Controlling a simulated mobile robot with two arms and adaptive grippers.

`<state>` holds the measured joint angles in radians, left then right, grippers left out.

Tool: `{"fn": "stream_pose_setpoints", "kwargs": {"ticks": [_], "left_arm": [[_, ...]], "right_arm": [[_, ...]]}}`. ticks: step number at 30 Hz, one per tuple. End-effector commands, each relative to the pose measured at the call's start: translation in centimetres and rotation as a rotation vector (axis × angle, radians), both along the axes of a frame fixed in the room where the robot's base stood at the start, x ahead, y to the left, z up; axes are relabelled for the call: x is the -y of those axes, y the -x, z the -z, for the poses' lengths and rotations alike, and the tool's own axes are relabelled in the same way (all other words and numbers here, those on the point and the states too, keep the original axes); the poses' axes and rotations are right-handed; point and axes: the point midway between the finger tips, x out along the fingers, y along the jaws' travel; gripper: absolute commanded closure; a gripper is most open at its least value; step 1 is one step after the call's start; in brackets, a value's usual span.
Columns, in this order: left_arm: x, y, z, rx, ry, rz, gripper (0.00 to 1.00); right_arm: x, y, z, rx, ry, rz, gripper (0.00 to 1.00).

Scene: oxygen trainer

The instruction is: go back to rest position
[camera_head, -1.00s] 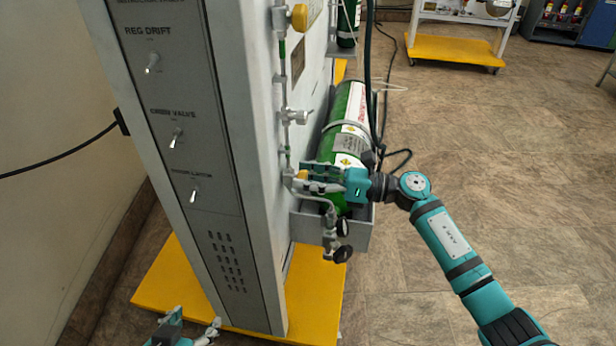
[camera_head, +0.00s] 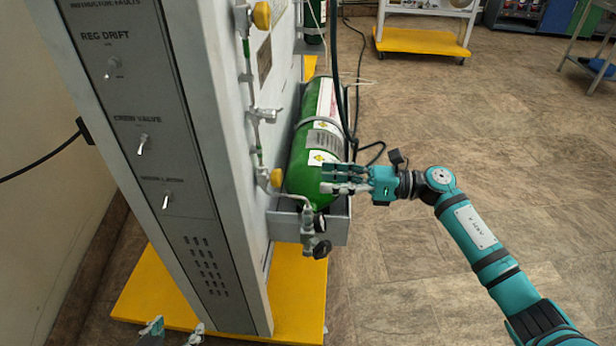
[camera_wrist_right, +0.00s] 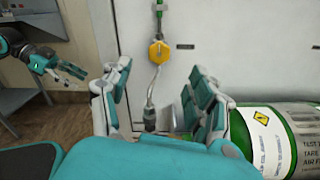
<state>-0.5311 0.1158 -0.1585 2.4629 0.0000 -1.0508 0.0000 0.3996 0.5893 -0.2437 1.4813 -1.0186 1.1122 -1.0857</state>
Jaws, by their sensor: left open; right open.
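My right gripper (camera_head: 328,180) is open and empty in the head view, in front of the lower end of the green cylinder (camera_head: 303,170). In the right wrist view its two fingers (camera_wrist_right: 160,105) are spread apart, with a yellow knob (camera_wrist_right: 158,50) on the panel beyond them. My left gripper (camera_head: 172,330) shows only by its fingertips at the bottom edge of the head view, and they are apart. It also shows in the right wrist view (camera_wrist_right: 75,72) at the upper left, open and empty.
The grey trainer cabinet (camera_head: 190,190) with switches stands on a yellow base (camera_head: 140,290). The floor (camera_head: 450,130) to the right is clear; a yellow cart (camera_head: 420,40) stands behind.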

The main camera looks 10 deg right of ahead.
Motion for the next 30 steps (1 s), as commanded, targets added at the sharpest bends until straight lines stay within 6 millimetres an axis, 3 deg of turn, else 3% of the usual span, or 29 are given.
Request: {"fn": "stream_pose_setpoints", "kwargs": {"ticks": [6, 22, 26, 30], "left_arm": [[0.0, 0.0, 0.0, 0.0, 0.0, 0.0, 0.4], [0.0, 0.0, 0.0, 0.0, 0.0, 0.0, 0.4], [0.0, 0.0, 0.0, 0.0, 0.0, 0.0, 0.4], [0.0, 0.0, 0.0, 0.0, 0.0, 0.0, 0.4]], "right_arm": [[1.4, 0.5, 0.0, -0.001, 0.0, 0.0, 0.4], [0.9, 0.5, -0.2, -0.02, -0.037, 0.018, 0.4], [-0.8, 0.5, -1.2, -0.127, -0.219, 0.11, 0.4], [-1.5, 0.5, -2.6, -0.378, -0.575, 0.275, 0.4]]}}
